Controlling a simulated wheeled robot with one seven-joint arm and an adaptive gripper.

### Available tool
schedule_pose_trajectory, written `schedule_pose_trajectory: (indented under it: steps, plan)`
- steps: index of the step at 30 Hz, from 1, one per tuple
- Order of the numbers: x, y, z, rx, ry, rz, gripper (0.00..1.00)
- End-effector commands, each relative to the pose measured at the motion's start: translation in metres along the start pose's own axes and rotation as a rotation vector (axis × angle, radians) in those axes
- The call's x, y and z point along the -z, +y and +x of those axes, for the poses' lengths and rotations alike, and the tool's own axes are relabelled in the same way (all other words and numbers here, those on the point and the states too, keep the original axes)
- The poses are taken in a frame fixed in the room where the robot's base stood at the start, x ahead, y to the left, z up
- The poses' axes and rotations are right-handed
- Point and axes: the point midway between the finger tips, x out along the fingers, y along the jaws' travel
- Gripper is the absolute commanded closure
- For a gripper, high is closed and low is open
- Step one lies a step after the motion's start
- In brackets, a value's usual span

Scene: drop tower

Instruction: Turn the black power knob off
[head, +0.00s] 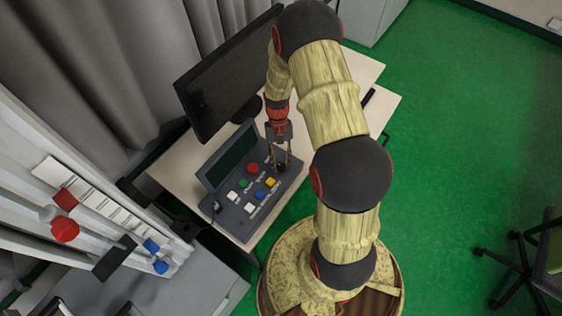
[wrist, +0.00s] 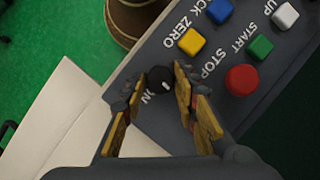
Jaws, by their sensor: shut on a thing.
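The black power knob (wrist: 160,79) sits near the end of the grey control panel (head: 284,186), with a small white mark on its top. White lettering beside it reads "ON" in the wrist view, partly covered by a finger. My gripper (wrist: 155,96) is shut on the knob, one finger at each side. In the head view my gripper (head: 281,162) reaches down to the panel's far right corner, and the knob is mostly hidden between the fingers there.
A red stop button (wrist: 241,80), a yellow zero button (wrist: 192,41), a green start button (wrist: 261,46) and several others share the panel. A monitor (head: 225,90) stands behind it on the pale desk (head: 184,158). Bare desk lies right of the panel.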

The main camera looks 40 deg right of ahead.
Motion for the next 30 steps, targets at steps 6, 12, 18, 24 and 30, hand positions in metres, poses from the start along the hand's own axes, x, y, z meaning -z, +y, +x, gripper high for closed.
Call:
schedule_pose_trajectory:
  steps: [6, 12, 18, 24, 30]
  plan:
    - [0.0003, -0.0006, -0.0001, -0.019, 0.001, -0.046, 0.96]
    - [0.0005, -0.0006, 0.0001, -0.023, 0.001, -0.056, 0.96]
    - [0.0004, -0.0006, 0.0001, -0.023, 0.001, -0.055, 0.96]
    - [0.0004, -0.0005, 0.0001, -0.023, 0.001, -0.055, 0.63]
    - [0.0002, -0.0005, 0.0001, -0.022, 0.001, -0.054, 0.53]
